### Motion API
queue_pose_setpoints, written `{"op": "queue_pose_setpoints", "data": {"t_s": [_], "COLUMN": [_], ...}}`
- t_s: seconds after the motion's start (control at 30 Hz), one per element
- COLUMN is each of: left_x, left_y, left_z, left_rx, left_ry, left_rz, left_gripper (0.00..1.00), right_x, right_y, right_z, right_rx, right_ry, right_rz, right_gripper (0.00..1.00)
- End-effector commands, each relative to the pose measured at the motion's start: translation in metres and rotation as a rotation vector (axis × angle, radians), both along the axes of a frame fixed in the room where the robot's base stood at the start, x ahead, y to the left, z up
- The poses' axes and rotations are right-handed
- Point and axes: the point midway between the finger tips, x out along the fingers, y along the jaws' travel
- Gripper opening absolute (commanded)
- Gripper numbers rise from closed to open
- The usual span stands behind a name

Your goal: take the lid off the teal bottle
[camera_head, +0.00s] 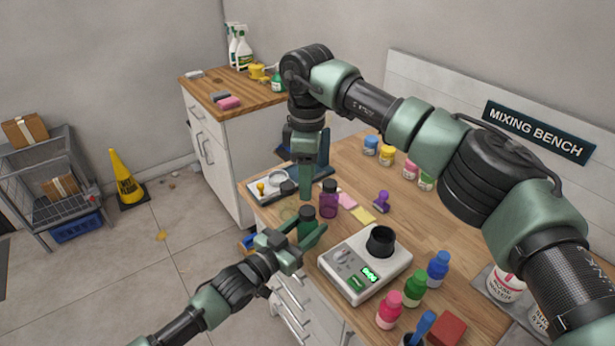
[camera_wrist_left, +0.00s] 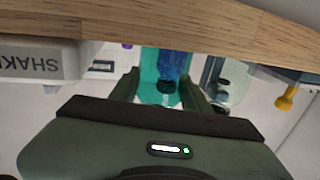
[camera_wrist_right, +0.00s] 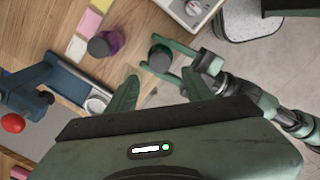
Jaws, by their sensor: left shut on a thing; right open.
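The teal bottle (camera_head: 306,229) has a dark lid (camera_head: 307,212) on its top and stands upright at the bench's left edge. My left gripper (camera_head: 308,236) is shut around its body. In the left wrist view the teal bottle (camera_wrist_left: 150,66) shows between the fingers. My right gripper (camera_head: 314,172) points down, open and empty, above and behind the bottle. In the right wrist view the lid (camera_wrist_right: 160,57) is seen from above, just beyond the right fingertips (camera_wrist_right: 160,88) and apart from them.
A purple bottle (camera_head: 328,199) stands close behind the teal one. Blue, green and pink bottles stand farther right. A purple stamp-like item (camera_head: 381,200) lies on clear wood.

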Motion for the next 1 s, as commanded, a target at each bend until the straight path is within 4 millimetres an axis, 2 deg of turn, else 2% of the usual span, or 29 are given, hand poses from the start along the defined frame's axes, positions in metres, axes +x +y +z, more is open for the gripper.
{"op": "queue_pose_setpoints", "data": {"t_s": [0.17,0.6,0.77,1.0], "left_x": [0.000,0.000,0.000,0.000], "left_y": [0.000,0.000,0.000,0.000], "left_z": [0.000,0.000,0.000,0.000], "left_rx": [-0.001,0.000,0.000,0.000], "left_ry": [-0.001,0.000,0.000,0.000], "left_rz": [0.000,0.000,0.000,0.000], "left_gripper": [0.00,0.00,0.00,0.00], "right_x": [0.000,0.000,0.000,0.000], "right_y": [0.000,0.000,0.000,0.000], "right_z": [-0.009,-0.070,-0.079,-0.080], "right_rx": [-0.001,-0.001,0.000,0.000], "right_ry": [0.002,0.002,0.000,0.000], "right_rz": [-0.048,-0.047,-0.047,-0.046], "right_gripper": [0.51,0.51,0.51,0.51]}}
